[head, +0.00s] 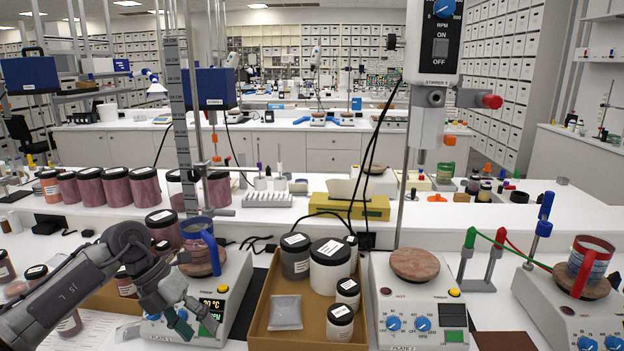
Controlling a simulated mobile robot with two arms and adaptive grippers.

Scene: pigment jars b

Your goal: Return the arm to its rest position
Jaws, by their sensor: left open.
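My left arm (75,285) comes in from the lower left. Its left gripper (192,322) is open and empty, with fingertips pointing down in front of the left hot plate (232,290). The gripper hides part of that plate's front panel and display. A blue-handled beaker (198,240) stands on the left hot plate's round top, partly behind my wrist. My right gripper is not in view.
A brown tray (262,318) holds several jars and a small packet. The middle hot plate (415,266) has a bare round top. A red-handled beaker (590,258) stands on the right plate. Maroon pigment jars (145,187) line the shelf, and more jars crowd around my arm.

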